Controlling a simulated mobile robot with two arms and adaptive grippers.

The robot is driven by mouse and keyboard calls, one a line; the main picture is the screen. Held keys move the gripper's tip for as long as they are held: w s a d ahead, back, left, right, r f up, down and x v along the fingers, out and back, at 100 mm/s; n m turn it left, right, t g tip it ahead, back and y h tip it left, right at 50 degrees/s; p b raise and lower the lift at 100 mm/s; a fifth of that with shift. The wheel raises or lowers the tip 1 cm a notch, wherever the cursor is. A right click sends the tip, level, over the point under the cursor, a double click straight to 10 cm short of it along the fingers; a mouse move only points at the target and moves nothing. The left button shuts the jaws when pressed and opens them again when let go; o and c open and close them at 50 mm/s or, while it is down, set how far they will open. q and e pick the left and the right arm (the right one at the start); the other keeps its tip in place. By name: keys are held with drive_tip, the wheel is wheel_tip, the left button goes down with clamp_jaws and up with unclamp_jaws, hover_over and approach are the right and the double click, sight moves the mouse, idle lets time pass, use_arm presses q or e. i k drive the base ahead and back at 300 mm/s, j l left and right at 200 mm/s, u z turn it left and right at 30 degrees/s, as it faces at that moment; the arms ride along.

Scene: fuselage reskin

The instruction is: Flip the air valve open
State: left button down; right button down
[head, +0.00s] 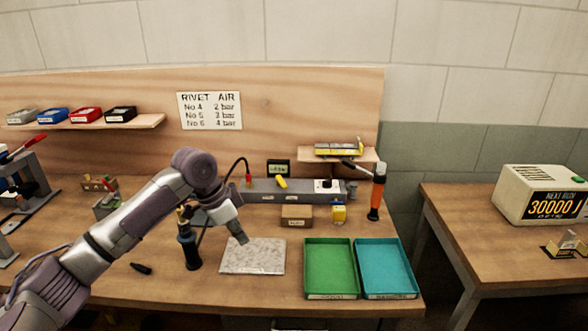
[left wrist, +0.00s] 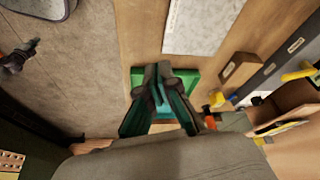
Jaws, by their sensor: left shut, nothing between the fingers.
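The air valve seems to be the yellow lever (head: 281,183) on the grey rail (head: 262,191) at the back of the bench. It lies slanted, and I cannot tell its valve position for sure. A yellow lever also shows at the right edge of the left wrist view (left wrist: 300,74). My left gripper (head: 242,238) is shut and empty, pointing down over the upper part of the speckled mat (head: 252,262). It is in front of the rail and apart from the lever. Its fingers also show in the left wrist view (left wrist: 165,74). My right gripper is in neither view.
A dark gauge (head: 278,167) stands behind the lever. A brown box (head: 296,215) and a yellow block (head: 339,213) stand in front of the rail. A dark upright tool (head: 188,248) is left of the mat; green (head: 307,272) and teal (head: 411,278) trays are right.

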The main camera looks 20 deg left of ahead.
sight(279, 181)
drive_tip(key=i, duration=1.35)
